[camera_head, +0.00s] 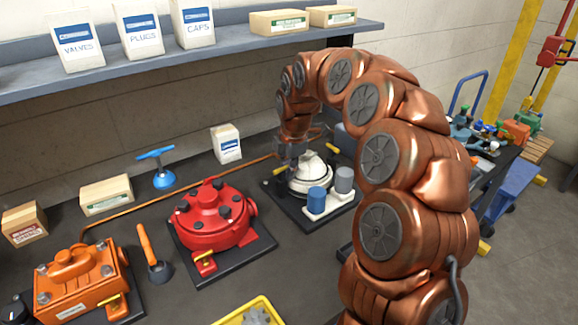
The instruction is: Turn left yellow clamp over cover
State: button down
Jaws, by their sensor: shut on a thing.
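A white domed motor cover (313,172) sits on a dark base plate (281,199) at the middle back of the bench. The left yellow clamp (263,181) shows as a small yellow piece at the cover's left side. Another yellow clamp (333,149) shows at the cover's back right. My gripper (292,165) points down at the left part of the cover and is shut, seemingly on the left yellow clamp. Its fingertips are small and partly hidden, so the exact contact and the clamp's angle are unclear.
Blue and grey cylinders (330,196) stand in a white holder in front of the cover. A red motor (213,218) and an orange motor (78,282) stand to the left. A blue-handled valve (158,172) is behind. A shelf (200,55) with boxes runs above.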

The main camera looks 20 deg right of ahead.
jog(key=shift+w+a+r+n, duration=0.2)
jog(key=shift+w+n, duration=0.1)
jog(key=shift+n, duration=0.3)
jog(key=c, duration=1.3)
grip_release()
jog(key=shift+w+f, duration=0.1)
jog(key=shift+f, duration=0.05)
jog(key=shift+o, duration=0.5)
jog(key=shift+a+f, duration=0.1)
jog(key=shift+s, duration=0.2)
jog(key=shift+s+d+r, duration=0.1)
jog(key=shift+d+r, duration=0.1)
jog(key=shift+r, duration=0.4)
notch_tip(320, 180, up, 11)
jog(key=s, duration=0.2)
jog(key=shift+d+f, duration=0.2)
jog(key=shift+d, duration=0.05)
